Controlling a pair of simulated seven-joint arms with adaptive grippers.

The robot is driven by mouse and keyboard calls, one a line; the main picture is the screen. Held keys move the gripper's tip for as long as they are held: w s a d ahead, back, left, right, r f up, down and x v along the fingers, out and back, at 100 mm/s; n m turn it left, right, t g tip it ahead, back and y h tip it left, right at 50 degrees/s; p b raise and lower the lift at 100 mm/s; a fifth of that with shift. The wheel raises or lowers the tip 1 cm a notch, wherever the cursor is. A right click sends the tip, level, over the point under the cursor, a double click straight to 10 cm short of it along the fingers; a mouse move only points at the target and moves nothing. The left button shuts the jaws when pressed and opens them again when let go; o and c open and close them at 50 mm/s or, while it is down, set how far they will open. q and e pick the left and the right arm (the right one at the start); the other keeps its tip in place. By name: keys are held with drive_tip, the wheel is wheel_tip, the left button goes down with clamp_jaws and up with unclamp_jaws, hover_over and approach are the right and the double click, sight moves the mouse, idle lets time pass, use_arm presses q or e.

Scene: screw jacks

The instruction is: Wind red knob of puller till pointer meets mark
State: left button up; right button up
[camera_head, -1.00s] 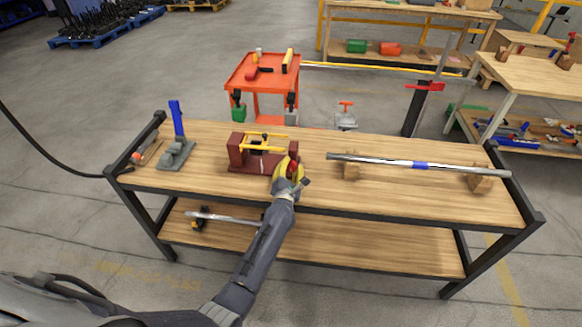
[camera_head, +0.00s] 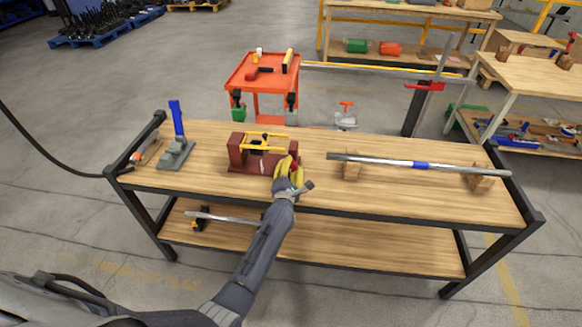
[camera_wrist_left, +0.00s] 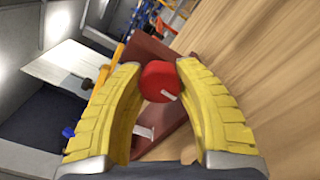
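The puller, a dark red frame (camera_head: 238,150) with yellow bars (camera_head: 266,135), stands left of centre on the near workbench. Its red knob (camera_wrist_left: 158,82) shows in the left wrist view with a short white stripe on it. My left gripper (camera_head: 290,166) is at the puller's right end. Its yellow fingers lie on both sides of the knob, with the tips against it, and look shut on it. In the head view the fingers hide the knob. The pointer and mark are too small to tell. My right gripper is in neither view.
On the same workbench top (camera_head: 225,188), a grey stand with a blue upright (camera_head: 177,120) is at the left. A long metal bar (camera_head: 385,162) rests on wooden blocks at the right. A red tool cart (camera_head: 240,82) stands behind. The bench's front middle is clear.

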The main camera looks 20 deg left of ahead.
use_arm(q)
drive_tip(key=o, duration=0.6)
drive_tip(key=shift+n, duration=1.3)
drive_tip(key=s+d, duration=0.3)
drive_tip(key=s, duration=1.4)
drive_tip(key=shift+s+d+f+m+g+h, duration=0.5)
drive_tip(key=shift+s+d+f+m+h, duration=0.35)
drive_tip(key=shift+f+m, duration=2.3)
drive_tip(key=shift+s+d+f+m+g+h, duration=0.55)
drive_tip(key=shift+s+f+m+h, duration=0.4)
drive_tip(key=shift+f+m, duration=2.2)
drive_tip(key=shift+s+d+f+m+g+h, duration=0.45)
drive_tip(key=shift+s+d+f+m+h, duration=0.4)
drive_tip(key=shift+f+m, duration=2.25)
drive_tip(key=shift+f+n, duration=0.7)
